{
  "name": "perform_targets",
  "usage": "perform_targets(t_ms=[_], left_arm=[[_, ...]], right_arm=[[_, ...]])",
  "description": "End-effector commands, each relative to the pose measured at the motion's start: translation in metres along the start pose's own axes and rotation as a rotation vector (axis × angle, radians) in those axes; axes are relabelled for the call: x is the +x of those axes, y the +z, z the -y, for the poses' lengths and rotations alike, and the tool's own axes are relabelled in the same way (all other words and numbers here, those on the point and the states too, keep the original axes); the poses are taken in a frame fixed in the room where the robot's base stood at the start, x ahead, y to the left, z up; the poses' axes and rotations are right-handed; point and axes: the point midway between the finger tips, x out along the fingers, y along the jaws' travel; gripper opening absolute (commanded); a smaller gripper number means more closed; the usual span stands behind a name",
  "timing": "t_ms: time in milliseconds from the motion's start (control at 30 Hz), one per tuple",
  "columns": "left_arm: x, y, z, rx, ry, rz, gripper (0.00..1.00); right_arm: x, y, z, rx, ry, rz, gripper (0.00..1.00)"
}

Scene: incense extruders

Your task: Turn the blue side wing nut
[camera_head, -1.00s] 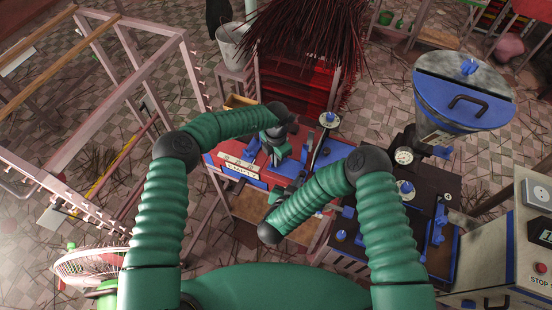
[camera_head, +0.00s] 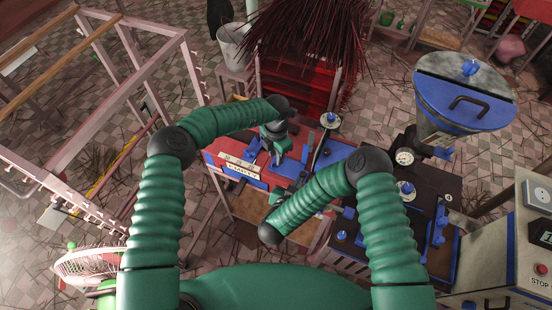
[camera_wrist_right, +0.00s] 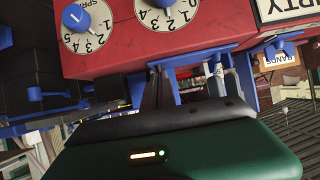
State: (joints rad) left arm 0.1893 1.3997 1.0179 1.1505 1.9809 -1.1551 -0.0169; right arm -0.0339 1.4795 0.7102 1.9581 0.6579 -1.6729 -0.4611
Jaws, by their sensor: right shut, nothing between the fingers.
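The red and blue machine (camera_head: 228,158) stands ahead of my arms. In the right wrist view its red face (camera_wrist_right: 120,40) carries white number dials with blue knobs (camera_wrist_right: 76,18). Blue parts stick out below the red face, one at the right (camera_wrist_right: 281,46) and one at the left (camera_wrist_right: 45,95); I cannot tell which is the side wing nut. My right gripper (camera_wrist_right: 158,85) is shut and empty, its dark fingers just under the red face. My left gripper (camera_head: 266,156) is over the machine's blue top; its fingers are too small to read.
A blue-lidded hopper (camera_head: 440,100) and a dark table with blue fittings (camera_head: 342,236) stand on the right. A pink rack (camera_head: 100,130) fills the left. A bundle of dark sticks (camera_head: 310,30) is behind the machine. A fan (camera_head: 85,265) stands at lower left.

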Motion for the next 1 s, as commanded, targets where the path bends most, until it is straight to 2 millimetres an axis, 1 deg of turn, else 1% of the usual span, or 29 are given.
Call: perform_targets(t_ms=[33, 200, 333, 400, 500, 767, 833, 867, 967, 1000], left_arm=[[-0.014, 0.0, -0.002, -0.001, 0.003, 0.002, 0.28], [-0.058, 0.0, -0.002, -0.001, 0.002, 0.002, 0.28], [-0.081, -0.001, -0.002, -0.001, 0.001, 0.002, 0.28], [-0.087, -0.001, -0.002, -0.001, -0.001, 0.0, 0.28], [-0.091, -0.001, -0.001, -0.001, -0.001, -0.001, 0.28], [-0.09, -0.002, -0.004, 0.002, 0.008, -0.004, 0.28], [-0.086, -0.008, -0.015, 0.018, 0.053, -0.019, 0.28], [-0.082, -0.012, -0.023, 0.031, 0.088, -0.031, 0.28], [-0.071, -0.033, -0.069, 0.112, 0.275, -0.094, 0.28], [-0.068, -0.043, -0.092, 0.161, 0.373, -0.129, 0.28]], right_arm=[[0.001, 0.0, 0.0, 0.001, 0.001, -0.001, 0.0], [0.001, 0.0, 0.0, 0.001, 0.001, -0.001, 0.0], [0.001, 0.0, 0.0, 0.001, 0.001, -0.001, 0.0], [0.001, 0.0, 0.0, 0.001, 0.001, -0.001, 0.0], [0.001, 0.0, 0.0, 0.001, 0.001, -0.001, 0.0], [0.001, 0.0, 0.0, 0.001, 0.001, -0.001, 0.0], [0.001, 0.0, 0.0, 0.001, 0.001, -0.001, 0.0], [0.001, 0.0, 0.0, 0.001, 0.001, -0.001, 0.0], [0.001, 0.0, 0.0, 0.001, 0.001, -0.001, 0.0], [0.001, 0.0, 0.0, 0.001, 0.001, -0.001, 0.0]])
